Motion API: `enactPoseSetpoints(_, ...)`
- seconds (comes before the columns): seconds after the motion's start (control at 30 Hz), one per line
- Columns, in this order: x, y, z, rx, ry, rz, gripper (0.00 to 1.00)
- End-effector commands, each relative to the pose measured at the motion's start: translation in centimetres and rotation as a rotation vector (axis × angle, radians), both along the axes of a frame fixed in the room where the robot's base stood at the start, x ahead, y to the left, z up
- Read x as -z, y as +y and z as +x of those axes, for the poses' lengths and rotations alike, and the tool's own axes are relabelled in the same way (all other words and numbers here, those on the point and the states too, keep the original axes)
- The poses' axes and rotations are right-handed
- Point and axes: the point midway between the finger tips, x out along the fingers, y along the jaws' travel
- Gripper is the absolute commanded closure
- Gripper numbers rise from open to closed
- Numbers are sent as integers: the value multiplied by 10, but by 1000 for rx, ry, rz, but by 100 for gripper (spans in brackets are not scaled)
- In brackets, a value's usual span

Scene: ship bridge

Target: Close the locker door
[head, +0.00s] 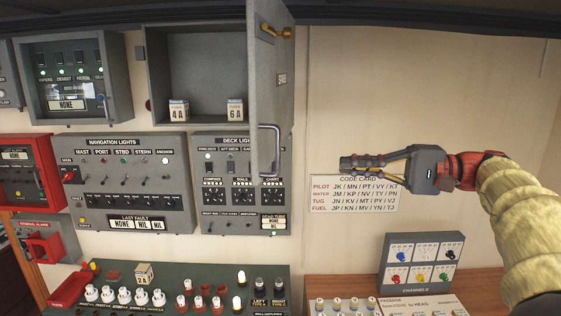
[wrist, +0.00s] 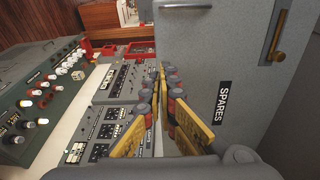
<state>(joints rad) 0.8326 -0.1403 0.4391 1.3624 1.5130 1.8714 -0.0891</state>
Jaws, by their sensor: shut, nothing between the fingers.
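The grey locker (head: 202,60) is on the wall at the upper middle of the head view. Its door (head: 266,100) stands open, swung out toward me on the right side, with a metal handle and a brass latch (head: 277,32). In the wrist view the door (wrist: 232,60) fills the right side, with a "SPARES" label. Two small boxes, 4A (head: 179,110) and 6A (head: 235,109), stand inside the locker. My gripper (head: 345,163) is shut and empty, to the right of the door in the head view.
A deck lights panel (head: 238,165) and navigation lights panel (head: 128,185) are below the locker. A code card (head: 350,198) is on the wall behind my gripper. A channels box (head: 422,264) and a green console (head: 110,304) are lower down.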

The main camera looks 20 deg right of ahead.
Motion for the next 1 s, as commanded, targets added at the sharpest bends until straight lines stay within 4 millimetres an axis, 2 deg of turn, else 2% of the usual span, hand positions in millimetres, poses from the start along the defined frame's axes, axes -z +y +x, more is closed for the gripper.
enactPoseSetpoints(0.1,-6,7,-10,-49,-26,23,100)
enactPoseSetpoints(0.23,-7,16,-9,-58,-29,19,100)
enactPoseSetpoints(0.8,-8,109,38,-59,-26,19,100)
enactPoseSetpoints(1.0,-7,128,48,-56,-26,18,100)
